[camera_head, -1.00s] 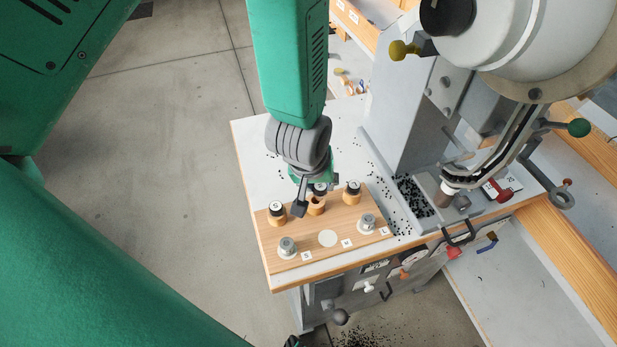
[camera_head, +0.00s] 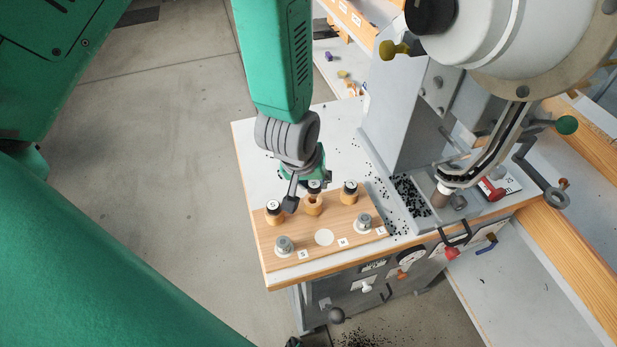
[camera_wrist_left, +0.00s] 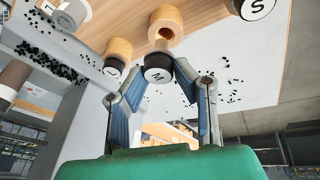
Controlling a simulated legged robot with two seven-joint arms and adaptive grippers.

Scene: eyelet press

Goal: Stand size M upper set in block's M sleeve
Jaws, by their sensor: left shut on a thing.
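My left gripper (camera_head: 302,194) is over the wooden block (camera_head: 302,227), its fingers closed around the black-topped size M upper set (camera_head: 314,185). The left wrist view shows the set's white M label (camera_wrist_left: 158,75) between the two fingers (camera_wrist_left: 163,92). The wooden M sleeve (camera_head: 313,205) stands in the block's back row; its open bore also shows in the left wrist view (camera_wrist_left: 165,28). The set is at the sleeve's far side in the head view; whether they touch I cannot tell. My right gripper is not in view.
Black-topped S (camera_head: 273,206) and L (camera_head: 350,187) sets stand in sleeves either side. Metal pieces (camera_head: 284,246) (camera_head: 364,223) flank a bare white disc (camera_head: 324,237) in front. The grey press (camera_head: 400,110) rises at right, with loose black eyelets (camera_head: 408,192) beside it.

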